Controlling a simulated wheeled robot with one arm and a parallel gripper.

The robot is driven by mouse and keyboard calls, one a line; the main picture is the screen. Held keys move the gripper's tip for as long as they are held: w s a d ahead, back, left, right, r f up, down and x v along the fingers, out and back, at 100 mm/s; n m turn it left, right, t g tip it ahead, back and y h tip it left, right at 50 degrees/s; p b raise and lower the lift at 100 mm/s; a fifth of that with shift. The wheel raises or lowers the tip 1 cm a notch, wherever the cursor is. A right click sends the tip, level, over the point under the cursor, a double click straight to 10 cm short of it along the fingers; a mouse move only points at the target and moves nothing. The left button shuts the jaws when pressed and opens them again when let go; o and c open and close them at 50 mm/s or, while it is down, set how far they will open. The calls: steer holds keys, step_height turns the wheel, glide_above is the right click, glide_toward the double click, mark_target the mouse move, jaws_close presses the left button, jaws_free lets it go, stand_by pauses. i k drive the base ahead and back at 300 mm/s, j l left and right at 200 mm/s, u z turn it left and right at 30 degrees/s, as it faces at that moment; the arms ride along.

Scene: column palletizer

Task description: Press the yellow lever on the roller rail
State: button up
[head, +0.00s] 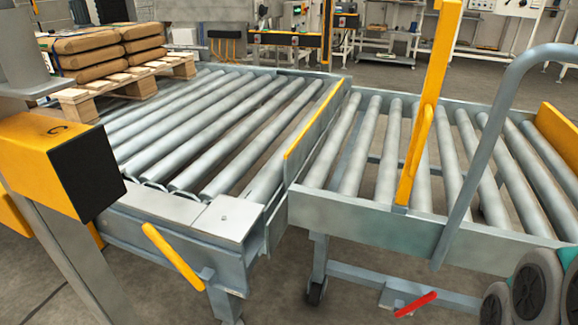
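The yellow lever (173,258) sticks out from the front end of the left roller rail (150,212), low and left of centre. It is a slim bar that slants from upper left down to lower right, where it meets a grey bracket near the rail's leg. Nothing touches it. My gripper is not seen in this view, so whether it is open or shut is hidden.
A roller cart (345,215) stands against the rail's right side, with a yellow upright (425,110), a red pedal (415,304) and a grey handle (480,140). Brown sacks (88,52) lie on a wooden pallet (78,106). A yellow-black box (60,165) stands at left.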

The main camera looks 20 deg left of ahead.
mark_target(151, 232)
steer(key=u, duration=2.05)
steer(key=l+z, duration=0.2)
steer(key=l, duration=0.35)
